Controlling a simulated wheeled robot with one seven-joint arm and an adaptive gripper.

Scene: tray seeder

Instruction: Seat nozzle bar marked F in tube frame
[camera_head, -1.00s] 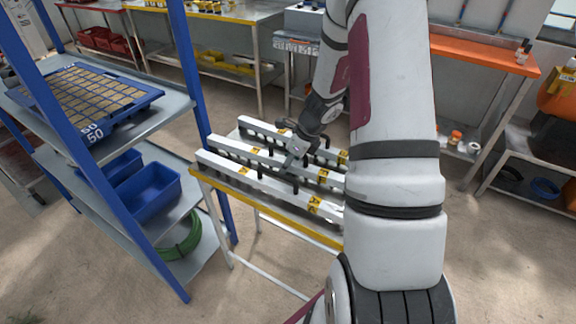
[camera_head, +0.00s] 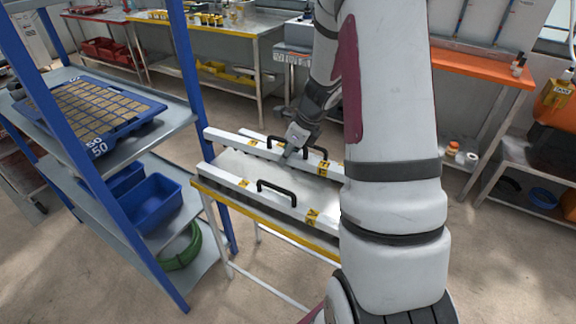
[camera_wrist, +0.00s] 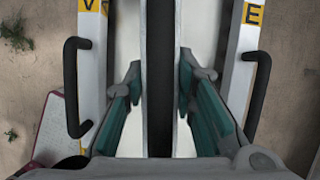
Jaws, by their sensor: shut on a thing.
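I cannot read this bar's letter. In the wrist view, a white rail marked V (camera_wrist: 92,35) with a black handle is on the left. A white rail marked E (camera_wrist: 246,40) with a black handle is on the right. In the head view, my gripper (camera_head: 293,150) is low over the pale frame. The front white rail (camera_head: 222,176) and its handle (camera_head: 277,188) are clear, but my arm hides the frame's right end.
A blue-posted shelf (camera_head: 190,90) stands close on the left, with a blue tray (camera_head: 100,148) on top and blue bins (camera_head: 155,195) below. Benches line the back, and an orange-topped bench (camera_head: 470,62) is at the right.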

